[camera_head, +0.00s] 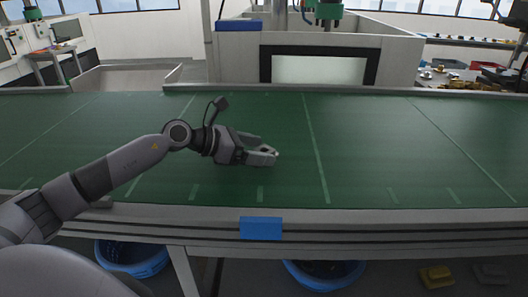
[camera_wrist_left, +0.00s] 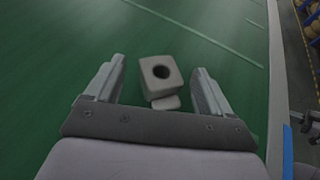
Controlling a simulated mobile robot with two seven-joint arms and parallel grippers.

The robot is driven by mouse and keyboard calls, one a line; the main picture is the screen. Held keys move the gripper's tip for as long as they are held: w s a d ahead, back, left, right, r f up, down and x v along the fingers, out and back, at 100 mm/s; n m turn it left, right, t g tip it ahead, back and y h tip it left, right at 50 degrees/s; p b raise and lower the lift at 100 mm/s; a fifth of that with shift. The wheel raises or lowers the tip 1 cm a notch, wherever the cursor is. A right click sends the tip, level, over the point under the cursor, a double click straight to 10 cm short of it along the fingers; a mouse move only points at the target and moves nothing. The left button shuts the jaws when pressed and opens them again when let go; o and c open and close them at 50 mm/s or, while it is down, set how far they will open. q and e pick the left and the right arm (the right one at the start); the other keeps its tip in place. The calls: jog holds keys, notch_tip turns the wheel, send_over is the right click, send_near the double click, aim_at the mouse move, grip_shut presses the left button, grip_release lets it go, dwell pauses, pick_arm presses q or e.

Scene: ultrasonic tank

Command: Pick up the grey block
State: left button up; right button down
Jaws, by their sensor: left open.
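The grey block (camera_wrist_left: 161,74) shows in the left wrist view, on the green belt surface (camera_head: 370,150). It is light grey with rounded edges and a dark round hole in its upper face. A smaller grey part (camera_wrist_left: 166,103) shows just below it, toward the palm. My left gripper (camera_head: 268,147) is open, low over the belt. In the wrist view its two fingers stand on either side of the block, with a visible gap on each side. In the head view the fingers largely hide the block. My right gripper is not in view.
A blue patch (camera_head: 261,228) is on the belt's front rail. Blue baskets (camera_head: 133,258) stand on the floor below. A grey machine housing (camera_head: 400,62) with a dark-framed opening stands behind the belt. The belt around the gripper is clear.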

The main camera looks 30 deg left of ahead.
pick_arm(q)
jog(key=shift+w+d+f, duration=0.1)
jog(key=shift+w+d, duration=0.05)
jog(key=c, duration=1.2)
